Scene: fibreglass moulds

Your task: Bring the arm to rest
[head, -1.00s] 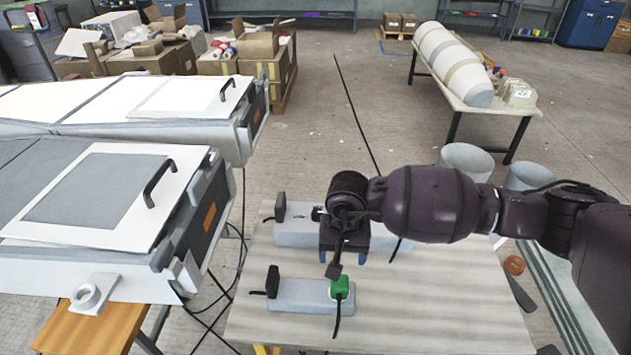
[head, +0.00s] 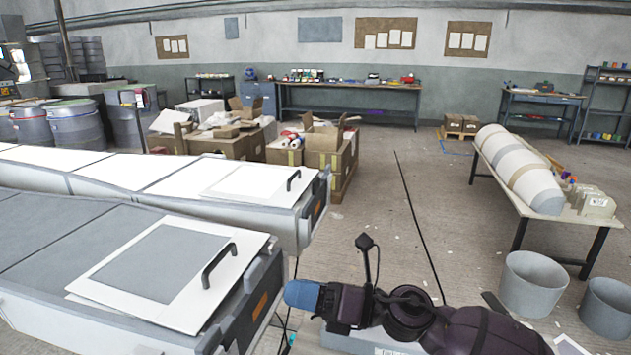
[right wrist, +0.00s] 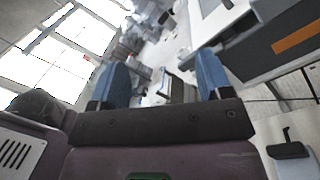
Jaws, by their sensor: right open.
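My right arm comes in from the lower right of the head view. My right gripper (head: 302,294) points to the left, close to the bottom edge, with its blue fingertips beside the end of the nearer white machine. In the right wrist view the two blue fingers of the right gripper (right wrist: 162,82) stand wide apart with nothing between them. My left gripper is in neither view.
A grey block (head: 365,343) lies below my right gripper, mostly cut off. White machines with black-handled lids (head: 160,265) fill the left. Two grey bins (head: 533,285) stand at right, before a table with a large striped mould (head: 520,170). Open floor lies between.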

